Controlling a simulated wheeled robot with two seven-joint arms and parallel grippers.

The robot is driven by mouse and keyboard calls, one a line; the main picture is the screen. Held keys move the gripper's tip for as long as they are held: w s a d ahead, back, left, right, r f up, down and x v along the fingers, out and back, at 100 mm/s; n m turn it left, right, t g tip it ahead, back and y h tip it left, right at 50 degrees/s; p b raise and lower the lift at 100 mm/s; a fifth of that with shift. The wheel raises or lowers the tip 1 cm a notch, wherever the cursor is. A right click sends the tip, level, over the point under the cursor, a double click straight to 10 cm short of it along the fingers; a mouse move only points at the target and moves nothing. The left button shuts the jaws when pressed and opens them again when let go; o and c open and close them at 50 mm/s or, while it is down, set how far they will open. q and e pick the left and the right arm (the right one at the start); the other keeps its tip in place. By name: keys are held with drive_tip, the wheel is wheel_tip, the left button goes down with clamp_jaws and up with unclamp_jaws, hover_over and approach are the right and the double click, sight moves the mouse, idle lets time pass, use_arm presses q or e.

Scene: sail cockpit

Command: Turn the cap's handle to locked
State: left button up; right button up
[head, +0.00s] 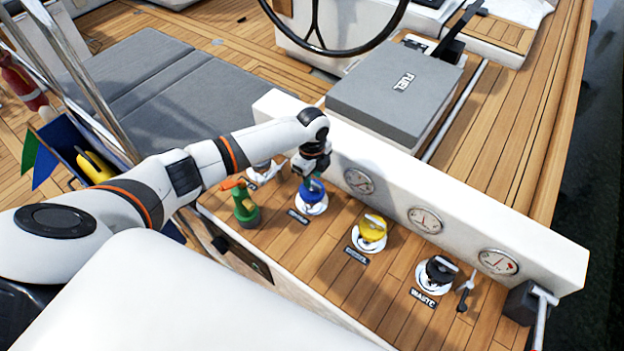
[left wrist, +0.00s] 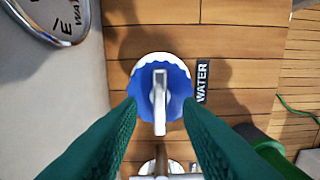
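The blue cap (head: 312,193) sits in a white deck ring, with my left gripper (head: 313,180) right above it. In the left wrist view the blue cap (left wrist: 160,92) has a scalloped rim and a silver bar handle (left wrist: 160,102), which points down the picture. My left gripper (left wrist: 160,108) is open. Its two green fingertips stand on either side of the handle, with gaps showing on both sides. A label reading WATER (left wrist: 202,83) lies to the cap's right. I see no locked mark. My right gripper is in neither view.
A yellow cap (head: 373,228) and a black cap (head: 441,270) sit farther right along the wooden ledge (head: 330,262). A white wall with gauges (head: 425,220) rises behind. A grey FUEL box (head: 395,92) stands beyond.

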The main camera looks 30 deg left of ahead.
use_arm(q)
wheel_tip(320, 180, up, 10)
drive_tip(key=b, duration=0.1)
drive_tip(key=shift+f+b, duration=0.15)
drive_tip(key=shift+b, duration=0.15)
